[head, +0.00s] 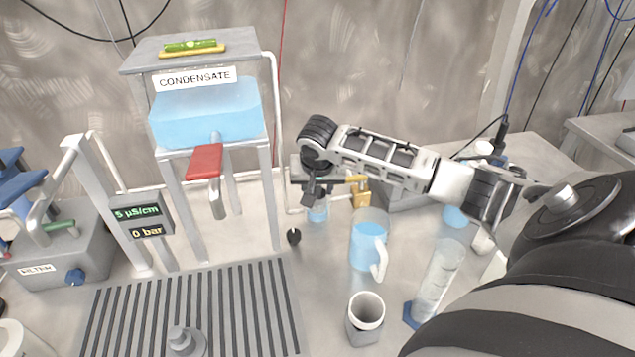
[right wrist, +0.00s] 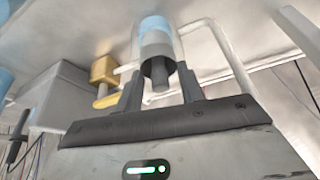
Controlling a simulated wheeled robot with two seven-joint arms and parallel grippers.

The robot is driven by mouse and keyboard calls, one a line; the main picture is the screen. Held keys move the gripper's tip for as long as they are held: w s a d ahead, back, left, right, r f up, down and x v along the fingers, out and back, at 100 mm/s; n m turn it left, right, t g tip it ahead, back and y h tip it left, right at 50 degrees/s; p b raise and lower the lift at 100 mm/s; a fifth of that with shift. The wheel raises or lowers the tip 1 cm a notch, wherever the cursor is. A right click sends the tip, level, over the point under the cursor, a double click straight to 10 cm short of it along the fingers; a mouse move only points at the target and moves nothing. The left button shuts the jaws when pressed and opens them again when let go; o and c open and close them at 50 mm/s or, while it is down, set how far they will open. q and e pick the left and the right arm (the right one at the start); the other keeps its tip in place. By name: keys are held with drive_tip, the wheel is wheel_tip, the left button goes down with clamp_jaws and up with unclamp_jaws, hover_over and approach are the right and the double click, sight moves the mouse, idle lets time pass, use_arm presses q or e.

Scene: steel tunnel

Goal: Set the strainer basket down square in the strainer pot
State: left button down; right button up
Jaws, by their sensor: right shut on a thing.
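My right gripper (head: 312,190) reaches in from the right and points down over a small clear pot with blue liquid, which I take to be the strainer pot (head: 318,212). In the right wrist view my right gripper (right wrist: 160,88) is shut on the dark grey stem of a grey cylinder, which I take to be the strainer basket (right wrist: 158,45). The basket lines up with the clear pot (right wrist: 157,22) and appears at least partly within its walls. Whether it sits square or touches bottom, I cannot tell. My left gripper is out of view.
A yellow block (head: 360,191) sits close right of the gripper. A blue-filled jug (head: 368,245), a white cup (head: 366,318) and a clear cylinder (head: 437,280) stand nearer. The CONDENSATE stand (head: 270,185) is on the left, behind a slotted grate (head: 240,300).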

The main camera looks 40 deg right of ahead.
drive_tip(key=shift+r, duration=0.1)
idle(0.3)
drive_tip(key=o, duration=1.8)
drive_tip(key=shift+c, duration=0.2)
drive_tip(key=shift+r, duration=3.45)
